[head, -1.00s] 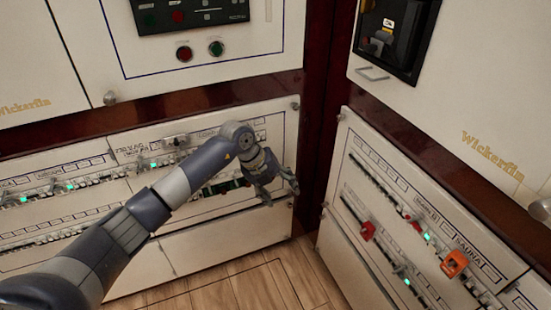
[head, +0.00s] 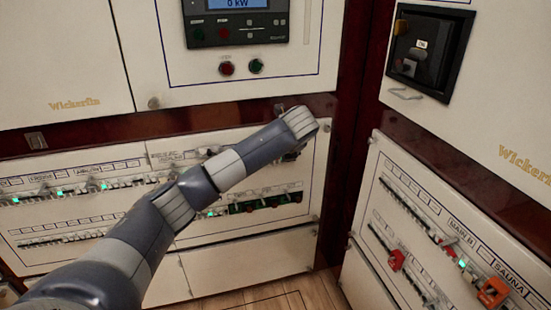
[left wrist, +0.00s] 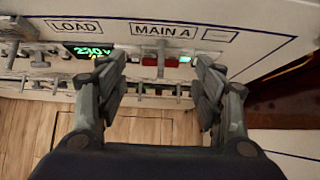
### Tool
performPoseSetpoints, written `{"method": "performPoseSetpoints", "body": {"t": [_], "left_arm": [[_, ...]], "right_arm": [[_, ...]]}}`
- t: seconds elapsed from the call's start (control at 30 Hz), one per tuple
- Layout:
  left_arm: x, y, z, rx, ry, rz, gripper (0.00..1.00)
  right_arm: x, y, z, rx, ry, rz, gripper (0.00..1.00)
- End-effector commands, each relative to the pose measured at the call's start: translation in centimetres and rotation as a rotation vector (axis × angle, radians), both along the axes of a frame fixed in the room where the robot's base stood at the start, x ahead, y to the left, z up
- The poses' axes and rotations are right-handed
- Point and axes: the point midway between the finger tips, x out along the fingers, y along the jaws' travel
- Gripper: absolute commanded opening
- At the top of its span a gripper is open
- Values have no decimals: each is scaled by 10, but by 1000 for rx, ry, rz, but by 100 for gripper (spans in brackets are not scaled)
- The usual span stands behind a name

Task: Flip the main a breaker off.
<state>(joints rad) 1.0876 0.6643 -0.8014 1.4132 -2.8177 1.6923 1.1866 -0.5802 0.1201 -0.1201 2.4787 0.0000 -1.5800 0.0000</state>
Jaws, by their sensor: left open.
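In the left wrist view, the MAIN A label (left wrist: 163,30) is on the white panel. Below it sits the main a breaker (left wrist: 150,62), with red parts and a grey lever, and a lit green lamp (left wrist: 185,60) to its right. My left gripper (left wrist: 160,78) is open, its two fingers spread to either side of the breaker's place in the picture. Nothing is held, and I cannot tell any contact. In the head view, my left wrist hides most of the gripper and the panel's upper row behind it. My right gripper is out of view.
A LOAD label (left wrist: 74,26) and a green 230V display (left wrist: 88,51) lie left of the breaker, with other levers close by. In the head view, the right-hand panel (head: 440,235) carries red and orange lock-like pieces, and a dark wooden post (head: 352,130) stands between panels.

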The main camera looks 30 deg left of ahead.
Motion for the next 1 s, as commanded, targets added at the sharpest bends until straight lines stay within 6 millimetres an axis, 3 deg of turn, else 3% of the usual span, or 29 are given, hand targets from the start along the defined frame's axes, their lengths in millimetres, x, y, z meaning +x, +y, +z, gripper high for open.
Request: {"method": "performPoseSetpoints", "body": {"t": [0.2, 0.57, 0.77, 1.0], "left_arm": [[13, 14, -20, -2, 0, 0, 62], [16, 17, -24, -2, 0, -3, 62], [16, 17, -24, -1, 0, -2, 21], [16, 17, -24, -1, -1, -3, 18]], "right_arm": [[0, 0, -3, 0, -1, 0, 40], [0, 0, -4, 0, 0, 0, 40], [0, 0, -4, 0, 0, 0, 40], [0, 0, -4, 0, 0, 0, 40]]}}
